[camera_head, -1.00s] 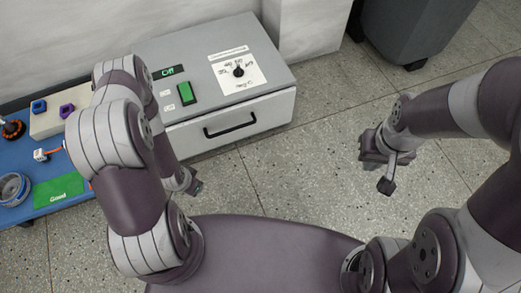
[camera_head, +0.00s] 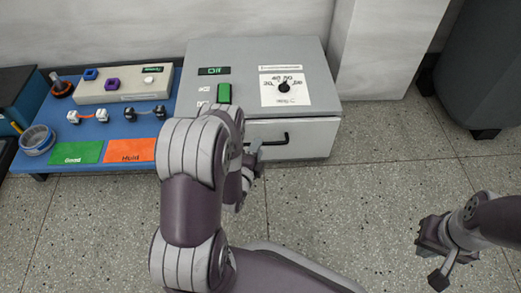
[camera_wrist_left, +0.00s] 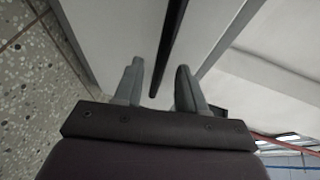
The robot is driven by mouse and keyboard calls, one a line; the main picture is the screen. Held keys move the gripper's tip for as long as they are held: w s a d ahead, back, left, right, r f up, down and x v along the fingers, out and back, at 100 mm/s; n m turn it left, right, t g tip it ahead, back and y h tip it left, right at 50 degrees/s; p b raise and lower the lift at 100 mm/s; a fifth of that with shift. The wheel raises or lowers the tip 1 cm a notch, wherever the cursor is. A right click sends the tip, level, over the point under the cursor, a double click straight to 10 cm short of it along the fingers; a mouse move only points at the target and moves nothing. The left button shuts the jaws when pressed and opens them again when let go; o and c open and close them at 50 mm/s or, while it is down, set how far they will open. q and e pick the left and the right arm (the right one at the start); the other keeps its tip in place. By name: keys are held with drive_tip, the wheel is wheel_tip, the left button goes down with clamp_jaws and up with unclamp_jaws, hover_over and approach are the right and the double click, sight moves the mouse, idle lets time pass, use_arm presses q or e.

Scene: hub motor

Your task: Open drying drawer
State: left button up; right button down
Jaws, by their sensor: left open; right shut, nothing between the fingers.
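The drying drawer (camera_head: 310,137) is the white front of a grey machine (camera_head: 300,60), and it looks closed. Its black bar handle (camera_head: 273,141) is partly hidden behind my left gripper. My left gripper (camera_head: 254,160) is at the left end of the handle in the head view. In the left wrist view its two fingers (camera_wrist_left: 158,85) are spread, with the black handle (camera_wrist_left: 168,45) lying in the gap between them, not gripped. My right gripper (camera_head: 437,250) is at the lower right, shut and empty, away from the machine over the floor.
A blue table (camera_head: 125,85) to the left holds a green mat (camera_head: 76,153), an orange mat (camera_head: 130,150), a tape-like ring (camera_head: 38,140) and small motor parts. A dark bin (camera_head: 490,70) stands at the right. The speckled floor before the drawer is free.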

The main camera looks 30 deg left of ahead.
use_arm(q)
drive_tip(key=b+x, duration=0.1)
drive_tip(key=x, duration=0.1)
drive_tip(key=shift+w+f, duration=0.2)
drive_tip(key=shift+w, duration=0.15)
drive_tip(key=shift+w+a+r, duration=0.1)
drive_tip(key=shift+w, duration=0.25)
use_arm(e)
wheel_tip(320, 180, down, 2)
use_arm(q)
clamp_jaws()
drive_tip(key=shift+s, duration=0.15)
use_arm(e)
drive_tip(key=shift+r, duration=0.1)
